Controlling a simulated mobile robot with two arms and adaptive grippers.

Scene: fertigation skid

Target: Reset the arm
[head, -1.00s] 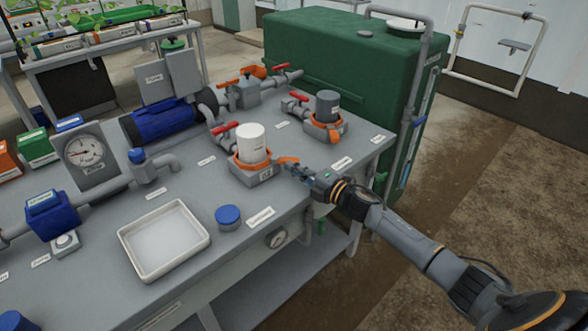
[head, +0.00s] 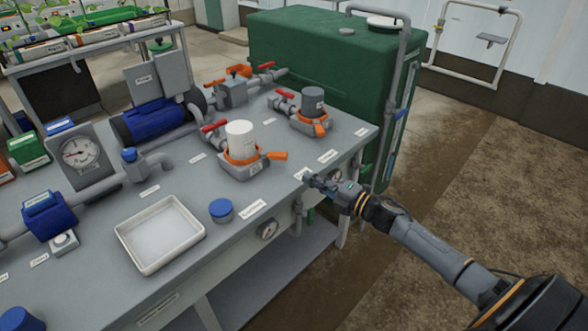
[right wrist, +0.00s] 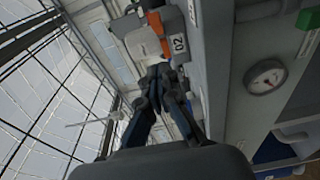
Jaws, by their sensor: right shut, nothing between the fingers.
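My right gripper (head: 309,178) is at the front right edge of the grey bench, with its fingers closed and empty. It is apart from the orange lever (head: 277,155) on the clamp of the white cup filter (head: 240,138). In the right wrist view the closed fingers (right wrist: 158,78) show below the white cup (right wrist: 142,45) and the tag marked 02 (right wrist: 178,43). My left gripper is not in view.
The bench (head: 190,265) also holds a white tray (head: 160,234), a blue-capped jar (head: 221,211), a gauge (head: 80,153), a blue pump (head: 155,121) and a grey cup filter (head: 312,104). A green tank (head: 310,55) stands behind. The floor at right is clear.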

